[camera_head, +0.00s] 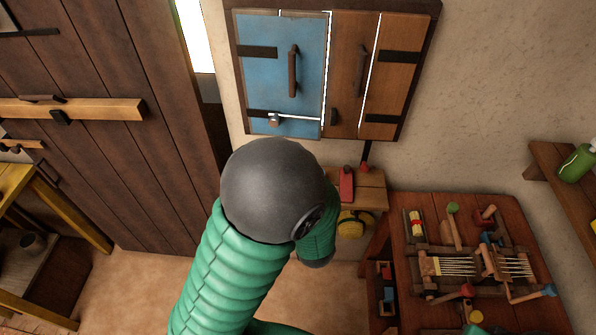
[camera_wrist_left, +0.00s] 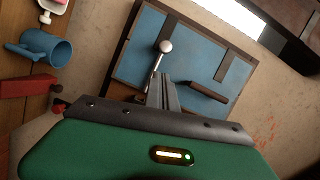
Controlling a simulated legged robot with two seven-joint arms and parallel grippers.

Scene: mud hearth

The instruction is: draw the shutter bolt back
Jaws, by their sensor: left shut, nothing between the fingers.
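The shutter has a blue leaf (camera_head: 270,75) and a brown wooden leaf (camera_head: 346,80), both closed in a dark frame. The bolt (camera_head: 299,117) is a thin pale rod low on the blue leaf. Its round knob (camera_head: 273,120) is at the rod's left end; the knob also shows in the left wrist view (camera_wrist_left: 166,46). My left gripper (camera_wrist_left: 162,84) is shut and empty, pointing at the shutter, with its tips beside the rod below the knob. I cannot tell whether they touch. The head view does not show this gripper; my green arm covers that area. My right gripper is not in view.
A dark handle (camera_head: 293,70) sticks out from the blue leaf. Below the shutter, a small shelf (camera_head: 371,197) holds a red item (camera_head: 346,184). A cluttered table (camera_head: 400,209) stands at right, a plank door (camera_head: 130,185) at left. A blue mug (camera_wrist_left: 48,47) shows in the wrist view.

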